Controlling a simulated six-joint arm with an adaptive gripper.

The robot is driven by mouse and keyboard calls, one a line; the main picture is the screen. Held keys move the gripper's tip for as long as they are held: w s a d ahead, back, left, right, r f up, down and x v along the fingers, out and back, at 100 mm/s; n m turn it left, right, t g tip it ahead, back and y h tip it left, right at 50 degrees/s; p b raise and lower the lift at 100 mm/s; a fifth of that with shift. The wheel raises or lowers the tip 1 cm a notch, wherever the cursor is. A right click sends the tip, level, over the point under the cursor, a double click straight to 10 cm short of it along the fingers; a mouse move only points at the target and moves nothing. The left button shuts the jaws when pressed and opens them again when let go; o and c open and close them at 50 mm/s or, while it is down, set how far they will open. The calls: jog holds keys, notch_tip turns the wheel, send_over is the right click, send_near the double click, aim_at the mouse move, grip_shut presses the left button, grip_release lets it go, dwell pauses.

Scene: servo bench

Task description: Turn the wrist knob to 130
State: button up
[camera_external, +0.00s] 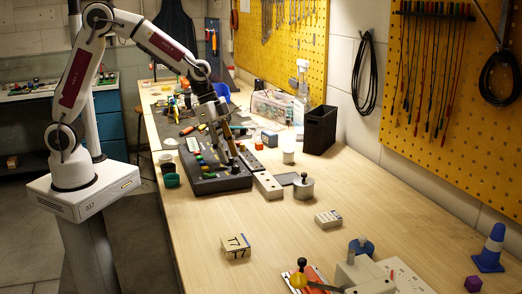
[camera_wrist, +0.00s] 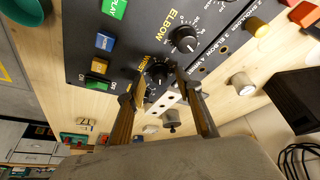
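The dark control panel (camera_external: 222,184) lies on the wooden bench in the external view, and its face (camera_wrist: 85,25) fills the upper part of the wrist view. The wrist knob (camera_wrist: 158,71) is black and round, near the panel's lower edge, with a partly hidden yellow label beside it. Its pointer setting is too small to read. My gripper (camera_wrist: 155,88) points down at the panel, with its two fingers apart on either side of this knob. I cannot tell whether either finger touches it. In the external view my gripper (camera_external: 230,153) is over the panel.
The elbow knob (camera_wrist: 185,39) sits close beside the wrist knob. Coloured buttons, including a blue one (camera_wrist: 105,42), are on the left of the panel. A black bin (camera_external: 320,130) and a grey weight (camera_external: 303,187) stand nearby. The bench's front middle has free room.

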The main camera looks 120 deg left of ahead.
jog(key=v, duration=1.1)
jog(key=shift+r, duration=0.2)
jog(key=shift+n, duration=0.3)
jog(key=s+d+r+t, duration=0.1)
jog(key=s+d+r, duration=0.1)
jog(key=s+d, duration=1.9)
jog(key=shift+s+d, duration=0.25)
jog(key=shift+d, duration=1.75)
jog(key=shift+a, duration=0.1)
dwell(1.7)
